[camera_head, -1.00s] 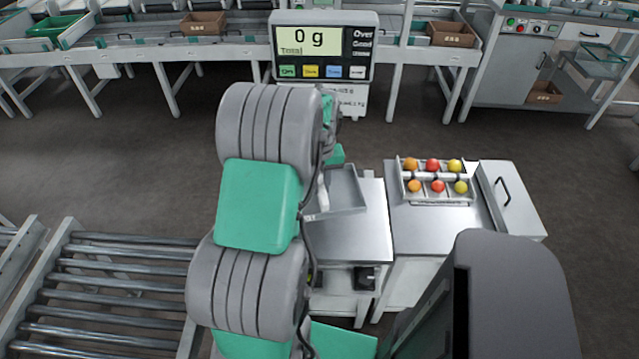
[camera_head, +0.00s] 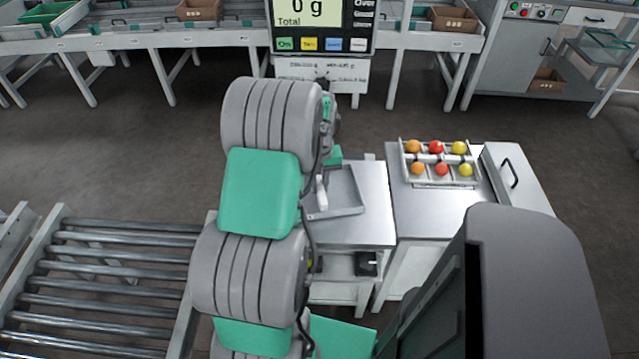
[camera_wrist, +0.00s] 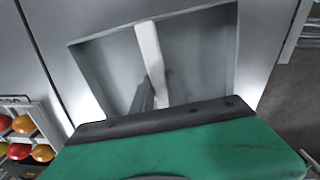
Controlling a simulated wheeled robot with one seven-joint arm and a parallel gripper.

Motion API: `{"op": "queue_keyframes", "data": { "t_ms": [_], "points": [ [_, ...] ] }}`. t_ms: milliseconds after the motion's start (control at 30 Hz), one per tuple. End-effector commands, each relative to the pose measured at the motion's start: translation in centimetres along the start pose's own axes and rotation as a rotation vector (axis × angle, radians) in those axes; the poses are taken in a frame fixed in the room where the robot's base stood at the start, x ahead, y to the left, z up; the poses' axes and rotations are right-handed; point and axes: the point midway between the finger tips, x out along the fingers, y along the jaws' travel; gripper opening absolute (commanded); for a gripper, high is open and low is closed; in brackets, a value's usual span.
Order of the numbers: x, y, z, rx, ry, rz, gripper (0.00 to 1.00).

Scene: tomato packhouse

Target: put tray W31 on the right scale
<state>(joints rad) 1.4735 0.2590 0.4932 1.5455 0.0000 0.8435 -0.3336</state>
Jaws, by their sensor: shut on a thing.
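A shallow grey tray (camera_head: 348,192) with a raised rim is in the head view, above or on the steel top (camera_head: 372,228) left of the fruit. I cannot tell whether it touches. In the wrist view the empty tray (camera_wrist: 205,65) has a pale bar across its middle. My gripper (camera_wrist: 154,95) is shut on that bar; its dark fingers are partly hidden by its green housing. No tray label is readable. A scale display (camera_head: 312,20) reading 0 g, Total, stands behind the steel top.
A divided tray (camera_head: 407,178) of orange, red and yellow tomatoes sits on the steel cabinet (camera_head: 430,215) to the right. A roller conveyor (camera_head: 90,265) is at the left. Benches with brown crates (camera_head: 452,19) line the back, beyond open floor.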

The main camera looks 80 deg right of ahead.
Motion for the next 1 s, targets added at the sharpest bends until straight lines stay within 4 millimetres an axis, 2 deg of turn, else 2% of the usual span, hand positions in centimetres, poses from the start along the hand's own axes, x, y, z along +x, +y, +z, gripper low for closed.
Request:
{"op": "queue_keyframes", "data": {
  "t_ms": [800,833,1000],
  "points": [
    [0.58,0.0,-0.01,0.0,0.0,0.0,0.0],
    [0.54,0.01,-0.02,0.0,0.0,0.0,0.2],
    [0.52,0.0,-0.01,0.0,0.0,0.0,0.33]
  ]
}}
